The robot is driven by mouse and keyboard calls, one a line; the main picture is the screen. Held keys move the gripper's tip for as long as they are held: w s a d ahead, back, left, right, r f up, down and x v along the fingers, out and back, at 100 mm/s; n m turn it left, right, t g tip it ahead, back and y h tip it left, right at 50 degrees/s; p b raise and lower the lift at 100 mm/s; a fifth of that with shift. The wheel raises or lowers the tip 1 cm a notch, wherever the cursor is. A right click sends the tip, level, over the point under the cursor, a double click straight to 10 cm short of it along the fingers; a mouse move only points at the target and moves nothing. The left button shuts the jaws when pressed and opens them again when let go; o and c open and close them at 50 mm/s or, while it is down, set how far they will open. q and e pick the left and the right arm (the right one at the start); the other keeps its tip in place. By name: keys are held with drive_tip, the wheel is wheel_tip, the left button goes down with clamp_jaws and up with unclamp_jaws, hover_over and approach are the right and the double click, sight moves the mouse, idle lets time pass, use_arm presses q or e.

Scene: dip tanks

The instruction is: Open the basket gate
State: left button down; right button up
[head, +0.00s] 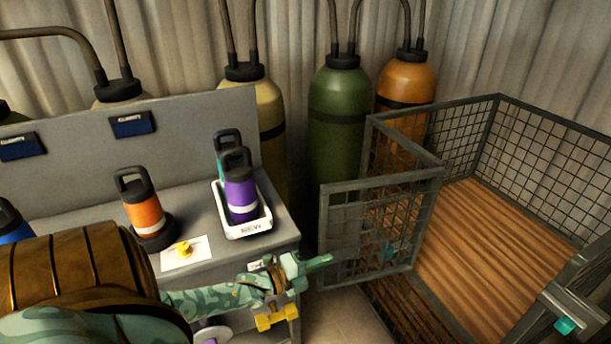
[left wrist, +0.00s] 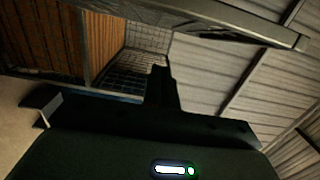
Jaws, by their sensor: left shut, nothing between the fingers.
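The basket (head: 497,100) is a wire-mesh cage with a slatted wooden floor, at the right of the head view. Its mesh gate (head: 333,215) stands swung out on the basket's left side, at an angle to the opening. A teal part (head: 389,251) shows on the gate's lower mesh, and a teal piece (head: 565,325) sits on the post at the lower right. My left gripper (head: 322,262) is shut and empty, just left of the gate; I cannot tell if it touches. The basket mesh also shows in the left wrist view (left wrist: 140,65). My right gripper is not in view.
A grey bench (head: 200,196) at the left holds an orange bottle (head: 143,214), a purple bottle (head: 241,195) in a white tray (head: 247,228), and a yellow button (head: 184,249). Large green (head: 339,110) and orange (head: 407,80) tanks stand behind the gate.

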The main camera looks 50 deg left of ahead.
use_arm(q)
drive_tip(key=p+v, duration=0.2)
drive_tip(key=v, duration=1.3)
drive_tip(key=s+d+f+n+g+y, duration=0.25)
drive_tip(key=s+f+n+g, duration=0.35)
drive_tip(key=f, duration=0.6)
drive_tip(key=s+d+f+n+g+y, duration=0.25)
drive_tip(key=s+f+n, duration=0.25)
drive_tip(key=s+f, duration=0.55)
drive_tip(key=s+d+f+n+g, duration=0.3)
drive_tip(key=s+d+f+g, duration=0.1)
drive_tip(key=s, duration=0.4)
drive_tip(key=s+d+f+n+g+h, duration=0.1)
drive_tip(key=s+d+f+n+g, duration=0.2)
drive_tip(key=s+d+f+g, duration=0.2)
drive_tip(key=s+d+f, duration=0.1)
drive_tip(key=s+d, duration=0.2)
drive_tip(key=d, duration=0.1)
drive_tip(key=shift+d+f, duration=0.2)
drive_tip(key=shift+f, duration=0.15)
